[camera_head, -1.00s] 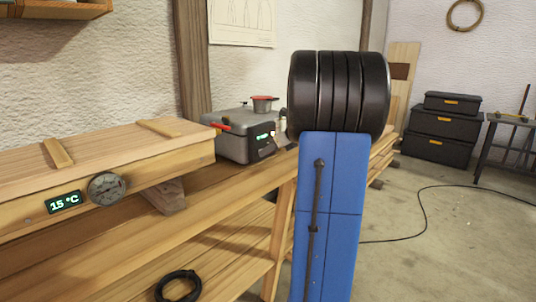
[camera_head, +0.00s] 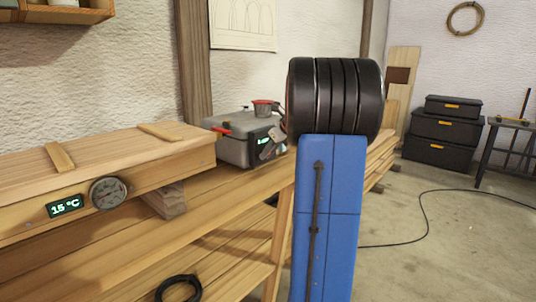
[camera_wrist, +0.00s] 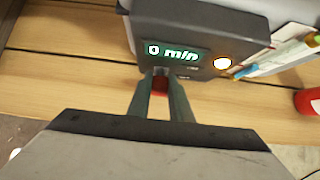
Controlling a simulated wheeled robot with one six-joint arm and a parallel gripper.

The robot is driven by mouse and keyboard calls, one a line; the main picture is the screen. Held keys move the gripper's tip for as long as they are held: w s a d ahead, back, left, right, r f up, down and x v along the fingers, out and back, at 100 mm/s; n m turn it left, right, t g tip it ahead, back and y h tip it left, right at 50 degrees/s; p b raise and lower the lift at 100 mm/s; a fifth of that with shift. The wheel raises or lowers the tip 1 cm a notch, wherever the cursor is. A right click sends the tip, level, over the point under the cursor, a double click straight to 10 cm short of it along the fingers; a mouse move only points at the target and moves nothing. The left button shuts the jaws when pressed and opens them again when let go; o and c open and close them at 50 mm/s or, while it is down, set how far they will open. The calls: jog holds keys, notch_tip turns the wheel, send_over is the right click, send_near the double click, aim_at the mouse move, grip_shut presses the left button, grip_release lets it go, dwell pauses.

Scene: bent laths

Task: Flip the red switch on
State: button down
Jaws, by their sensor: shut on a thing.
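The red switch (camera_wrist: 160,82) sits low on the front of a grey box (camera_wrist: 195,28), below its display. My gripper (camera_wrist: 161,78) has its fingertips closed around the switch, so only a small red part shows between them. Whether the switch is up or down cannot be seen. The green display (camera_wrist: 175,52) reads "0 min", and a round lamp (camera_wrist: 222,63) to its right glows white and orange. In the head view the grey box (camera_head: 240,150) stands on the bench. My gripper (camera_head: 271,142) is in front of it, partly hidden by my arm, and the switch is hidden.
The wooden bench (camera_head: 225,190) runs along the wall. A long wooden box (camera_head: 110,160) with a dial (camera_head: 108,192) and a "15 °C" display lies at left. Marker pens (camera_wrist: 270,62) and a red object (camera_wrist: 308,100) are right of the grey box. A cable (camera_head: 425,215) crosses the floor.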

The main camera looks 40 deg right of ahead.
jog(key=c, duration=1.6)
grip_release()
jog(key=shift+r, duration=0.1)
jog(key=v, duration=1.7)
jog(key=shift+s, duration=0.1)
jog(key=s+a+f+n+g, duration=0.1)
jog(key=s+a+f+n, duration=0.15)
jog(key=a+n, duration=0.45)
jog(key=s+a+f+n+g, duration=0.1)
jog(key=a+f+n, duration=0.3)
jog(key=a, duration=0.8)
jog(key=s+a+f+n, duration=0.1)
jog(key=a+f+n, duration=0.3)
jog(key=a, duration=0.5)
jog(key=s+a+f+n, duration=0.4)
jog(key=s+n, duration=0.1)
jog(key=n, duration=0.1)
jog(key=s+a+f+n, duration=0.5)
jog(key=n, duration=0.2)
jog(key=s+a+f+n+g, duration=0.1)
jog(key=s+a+f+n, duration=0.4)
jog(key=s+n, duration=0.1)
jog(key=shift+f+n+h, duration=0.2)
jog(key=shift+n+h, duration=0.1)
jog(key=shift+n, duration=0.3)
